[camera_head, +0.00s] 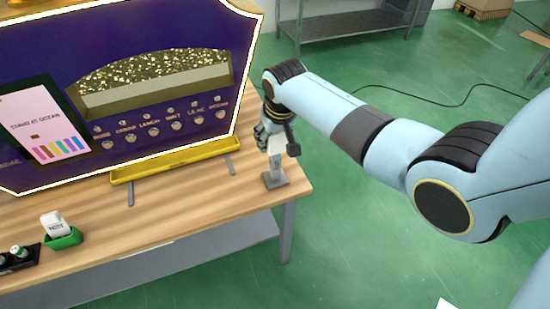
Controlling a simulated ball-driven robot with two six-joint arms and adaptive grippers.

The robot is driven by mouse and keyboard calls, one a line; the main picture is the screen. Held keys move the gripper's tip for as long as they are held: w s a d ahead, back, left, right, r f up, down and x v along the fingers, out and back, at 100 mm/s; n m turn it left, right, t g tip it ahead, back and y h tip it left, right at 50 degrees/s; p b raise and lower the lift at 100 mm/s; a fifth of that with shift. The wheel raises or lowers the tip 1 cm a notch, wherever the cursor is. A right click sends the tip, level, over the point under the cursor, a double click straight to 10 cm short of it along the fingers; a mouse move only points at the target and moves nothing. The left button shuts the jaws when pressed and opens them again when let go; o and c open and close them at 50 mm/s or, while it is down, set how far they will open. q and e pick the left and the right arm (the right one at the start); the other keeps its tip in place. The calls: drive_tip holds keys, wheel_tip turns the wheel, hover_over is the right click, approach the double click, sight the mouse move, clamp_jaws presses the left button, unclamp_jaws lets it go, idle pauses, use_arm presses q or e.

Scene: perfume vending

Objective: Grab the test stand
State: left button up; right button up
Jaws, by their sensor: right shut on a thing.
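A small grey stand (275,178) with a square base and an upright post is at the right end of the wooden table. My right gripper (275,143) is above the base, shut on the upper part of this stand. The fingers hide much of that part, and a pale piece shows beside them. I cannot tell whether the base touches the table top. My left gripper is not in view.
The purple vending panel (165,152) with a yellow tray (190,156) stands left of my right gripper on the table (215,203). A green holder (64,240) with a white labelled piece and a black tray (22,262) are at front left. Green floor lies right.

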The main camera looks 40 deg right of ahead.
clamp_jaws()
drive_tip(key=shift+r, duration=0.1)
